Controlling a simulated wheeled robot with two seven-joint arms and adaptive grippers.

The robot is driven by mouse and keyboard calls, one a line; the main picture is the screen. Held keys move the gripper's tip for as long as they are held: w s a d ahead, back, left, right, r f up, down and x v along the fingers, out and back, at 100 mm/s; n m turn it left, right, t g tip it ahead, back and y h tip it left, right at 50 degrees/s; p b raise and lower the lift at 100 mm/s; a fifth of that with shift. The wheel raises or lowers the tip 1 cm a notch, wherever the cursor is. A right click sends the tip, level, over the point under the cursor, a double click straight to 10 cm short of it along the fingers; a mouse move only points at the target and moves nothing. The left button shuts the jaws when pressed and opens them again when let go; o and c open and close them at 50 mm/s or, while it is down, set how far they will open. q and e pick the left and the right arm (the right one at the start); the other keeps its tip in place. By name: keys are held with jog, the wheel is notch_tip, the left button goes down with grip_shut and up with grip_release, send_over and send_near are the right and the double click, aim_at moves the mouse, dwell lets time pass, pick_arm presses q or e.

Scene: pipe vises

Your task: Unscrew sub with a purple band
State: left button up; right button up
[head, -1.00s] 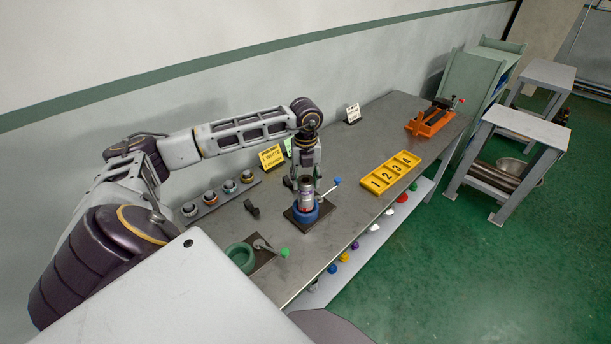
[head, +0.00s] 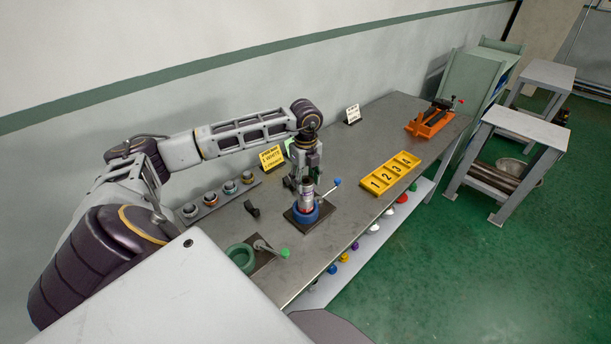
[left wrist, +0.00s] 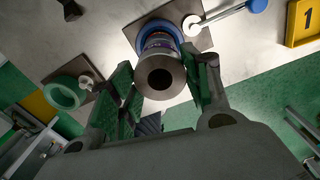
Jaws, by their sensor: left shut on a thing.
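The sub with a purple band (head: 307,197) is a grey metal cylinder standing upright in the blue vise (head: 304,214) on a dark base plate. In the left wrist view, the sub (left wrist: 160,75) shows its round bored end, with a purple band lower down near the blue ring (left wrist: 160,30). My left gripper (head: 306,178) points down over it and is shut on its upper part, one finger on each side; it also shows in the left wrist view (left wrist: 165,85). My right gripper is not in view.
A green vise (head: 241,257) with a green-tipped handle stands nearer. A rack (head: 220,200) with several subs lies along the wall. A yellow numbered tray (head: 389,173) and an orange vise (head: 430,121) stand farther right. The blue-tipped vise handle (head: 331,186) sticks out beside the sub.

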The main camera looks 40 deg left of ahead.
pick_arm(q)
jog(key=shift+n, duration=2)
jog(key=shift+n+p, duration=0.35)
jog(key=shift+n, duration=2.05)
jog(key=shift+n+p, duration=0.45)
jog(key=shift+n, duration=0.85)
jog(key=shift+r+n, duration=0.1)
jog(key=shift+n, duration=0.7)
jog(key=shift+n+p, duration=0.6)
jog(key=shift+p, duration=0.8)
jog(key=o, duration=0.7)
jog(key=shift+o, duration=1.3)
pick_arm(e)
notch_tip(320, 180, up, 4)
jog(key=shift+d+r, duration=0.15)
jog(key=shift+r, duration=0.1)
